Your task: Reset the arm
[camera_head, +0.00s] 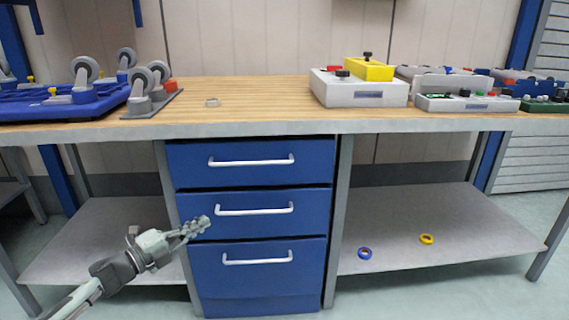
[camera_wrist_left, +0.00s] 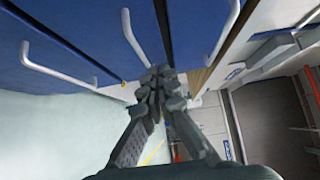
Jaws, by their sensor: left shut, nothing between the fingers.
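My left gripper (camera_head: 197,226) comes in from the lower left in the head view, in front of the left part of a blue drawer cabinet. It is shut and empty. In the left wrist view its fingers (camera_wrist_left: 158,80) meet at the middle, with the blue drawer fronts and their white handles beyond. It appears apart from the handles. My right gripper is not in either view.
A wooden-topped workbench (camera_head: 250,130) spans the view above the blue drawers (camera_head: 255,190). Casters on a blue base (camera_head: 60,108) stand left. A grey box (camera_head: 360,95) with a yellow box (camera_head: 368,70) stands right. Blue (camera_head: 364,253) and yellow (camera_head: 427,239) rings lie on the lower shelf.

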